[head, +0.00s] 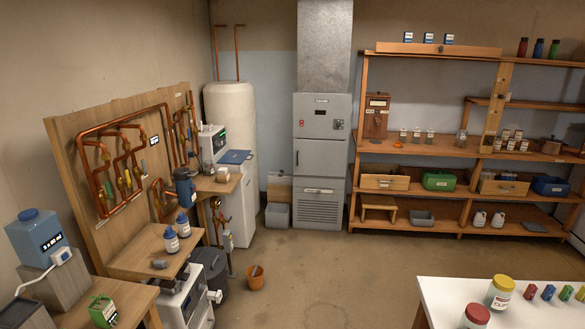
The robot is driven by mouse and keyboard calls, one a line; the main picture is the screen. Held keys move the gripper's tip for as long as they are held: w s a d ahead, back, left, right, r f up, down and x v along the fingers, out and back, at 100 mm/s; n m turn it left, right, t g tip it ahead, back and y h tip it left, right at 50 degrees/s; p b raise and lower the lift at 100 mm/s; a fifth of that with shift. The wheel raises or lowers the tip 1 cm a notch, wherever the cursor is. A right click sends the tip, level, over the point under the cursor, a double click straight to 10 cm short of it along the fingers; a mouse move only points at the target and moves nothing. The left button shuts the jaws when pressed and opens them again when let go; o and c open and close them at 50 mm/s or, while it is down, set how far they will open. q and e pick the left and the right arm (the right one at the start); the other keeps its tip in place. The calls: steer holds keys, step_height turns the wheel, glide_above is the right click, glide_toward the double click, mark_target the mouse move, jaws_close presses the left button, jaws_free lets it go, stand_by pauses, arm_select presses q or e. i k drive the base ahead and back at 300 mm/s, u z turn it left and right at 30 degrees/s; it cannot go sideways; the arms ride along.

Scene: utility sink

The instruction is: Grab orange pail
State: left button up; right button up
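A small orange pail (256,279) stands upright on the brown floor, left of the middle of the head view. A thin grey item sticks up out of its rim; I cannot tell what it is. The pail stands just right of a dark grey bin (212,270) and in front of the white cabinet by the wall, apart from both. Neither of my grippers shows in the head view.
A wooden workbench (145,252) with copper pipes and bottles runs along the left. A white table (440,298) with jars fills the lower right corner. Wooden shelves (420,146) stand at the back right. The floor (340,272) between them is clear.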

mark_target(254, 273)
steer(key=i, duration=3.7)
steer(key=u, duration=2.1)
